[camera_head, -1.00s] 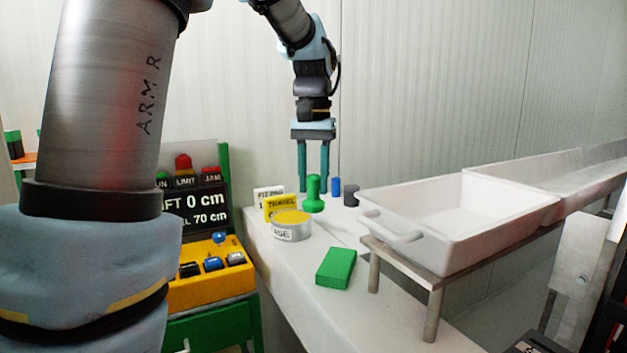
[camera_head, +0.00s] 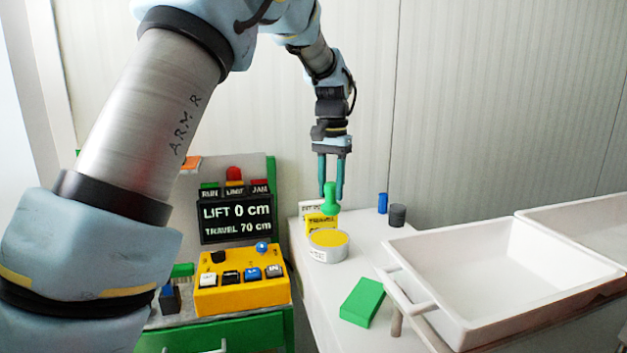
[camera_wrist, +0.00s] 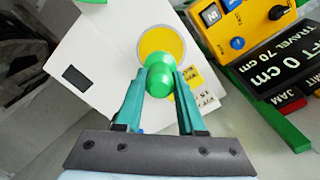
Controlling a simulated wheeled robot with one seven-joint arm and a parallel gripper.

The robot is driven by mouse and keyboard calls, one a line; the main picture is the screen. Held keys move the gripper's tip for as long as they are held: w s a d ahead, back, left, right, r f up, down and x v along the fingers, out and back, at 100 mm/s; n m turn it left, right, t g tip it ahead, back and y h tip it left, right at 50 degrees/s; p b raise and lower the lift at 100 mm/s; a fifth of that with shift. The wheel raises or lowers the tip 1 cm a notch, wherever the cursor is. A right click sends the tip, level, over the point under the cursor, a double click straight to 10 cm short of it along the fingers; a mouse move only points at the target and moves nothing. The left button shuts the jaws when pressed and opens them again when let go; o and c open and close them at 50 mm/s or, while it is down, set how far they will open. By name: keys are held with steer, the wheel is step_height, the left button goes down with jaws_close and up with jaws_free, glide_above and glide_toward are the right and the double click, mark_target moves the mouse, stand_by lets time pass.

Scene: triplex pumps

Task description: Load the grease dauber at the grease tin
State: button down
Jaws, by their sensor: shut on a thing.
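The green dauber (camera_head: 330,203) is in my gripper (camera_head: 330,190), held upright by its knob between the two teal fingers. The grease tin (camera_head: 328,246) is a short silver can with yellow grease on top, standing on the white table. In the wrist view the dauber's round green knob (camera_wrist: 160,76) sits between the fingertips and overlaps the near edge of the yellow grease (camera_wrist: 162,50).
A green block (camera_head: 362,301) lies on the white table (camera_head: 330,285). A blue cylinder (camera_head: 382,203) and a dark grey cylinder (camera_head: 398,215) stand behind. A white tray (camera_head: 480,283) is at the right. A yellow button box (camera_head: 243,291) and display (camera_head: 236,217) are at the left.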

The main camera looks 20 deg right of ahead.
mark_target(330, 203)
steer(key=shift+w+a+f+b, duration=0.15)
steer(key=shift+f+b, duration=0.45)
steer(key=shift+f, duration=0.1)
step_height(330, 203, down, 5)
steer(key=b, duration=0.4)
steer(key=shift+r, duration=0.15)
steer(key=shift+f, duration=0.6)
stand_by(1.7)
steer(key=shift+r, duration=0.1)
step_height(330, 203, up, 7)
steer(key=p, duration=0.6)
stand_by(0.4)
